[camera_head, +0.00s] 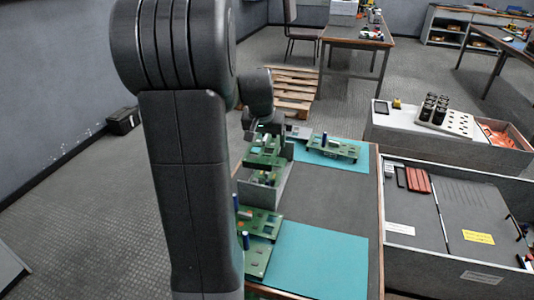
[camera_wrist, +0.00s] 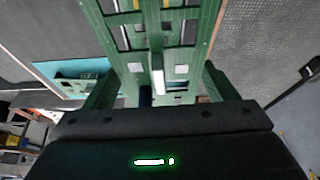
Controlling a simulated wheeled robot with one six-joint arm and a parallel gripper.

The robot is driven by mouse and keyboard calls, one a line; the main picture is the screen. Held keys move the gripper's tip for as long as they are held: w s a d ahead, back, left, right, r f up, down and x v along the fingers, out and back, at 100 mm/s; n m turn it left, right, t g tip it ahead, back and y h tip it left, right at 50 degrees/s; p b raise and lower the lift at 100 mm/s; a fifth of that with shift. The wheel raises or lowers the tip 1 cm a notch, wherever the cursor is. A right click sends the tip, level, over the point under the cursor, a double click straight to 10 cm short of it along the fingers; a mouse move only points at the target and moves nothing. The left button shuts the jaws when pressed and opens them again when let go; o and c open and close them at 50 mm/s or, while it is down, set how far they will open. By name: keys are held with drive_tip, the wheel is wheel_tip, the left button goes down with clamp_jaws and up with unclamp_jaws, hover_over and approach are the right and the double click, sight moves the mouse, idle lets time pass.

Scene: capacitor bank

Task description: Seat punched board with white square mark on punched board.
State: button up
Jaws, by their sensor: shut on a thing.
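My gripper (camera_head: 268,128) is at the far left part of the bench, partly hidden behind my arm. It is shut on a green punched board (camera_head: 263,152), which is over a grey upright block (camera_head: 268,190). In the wrist view, a green punched board (camera_wrist: 190,35) with slots and pale square marks fills the upper middle, close to the dark gripper body. Whether the held board touches what is below it cannot be told. Another green punched board (camera_head: 333,149) with a dark blue post lies on the far teal mat.
More green boards (camera_head: 258,223) with blue posts lie at the near left, beside a near teal mat (camera_head: 318,262). The bench's grey middle (camera_head: 335,195) is clear. Grey trays (camera_head: 440,215) stand at the right, with a rack of black cylinders (camera_head: 434,108) behind.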

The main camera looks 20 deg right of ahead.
drive_tip(key=shift+m, duration=0.3)
drive_tip(key=shift+s+d+f+b, duration=0.1)
drive_tip(key=shift+d+f+b, duration=0.05)
drive_tip(key=shift+f+b, duration=0.9)
drive_tip(key=shift+w+d+f+b, duration=0.15)
drive_tip(key=shift+f+b, duration=0.45)
drive_tip(key=shift+f, duration=0.7)
drive_tip(key=shift+s+d+f+b, duration=0.2)
drive_tip(key=shift+f+b, duration=0.65)
drive_tip(key=shift+f, duration=0.35)
drive_tip(key=shift+f+b, duration=0.8)
drive_tip(key=shift+f, duration=0.45)
drive_tip(key=o, duration=1.1)
drive_tip(key=shift+r, duration=0.1)
drive_tip(key=p+v, duration=0.1)
drive_tip(key=v, duration=0.3)
drive_tip(key=p+v, duration=0.1)
drive_tip(key=v, duration=0.4)
drive_tip(key=p+v, duration=0.1)
drive_tip(key=v, duration=0.3)
drive_tip(key=shift+a+r, duration=0.25)
drive_tip(key=shift+a, duration=0.05)
drive_tip(key=shift+f, duration=0.15)
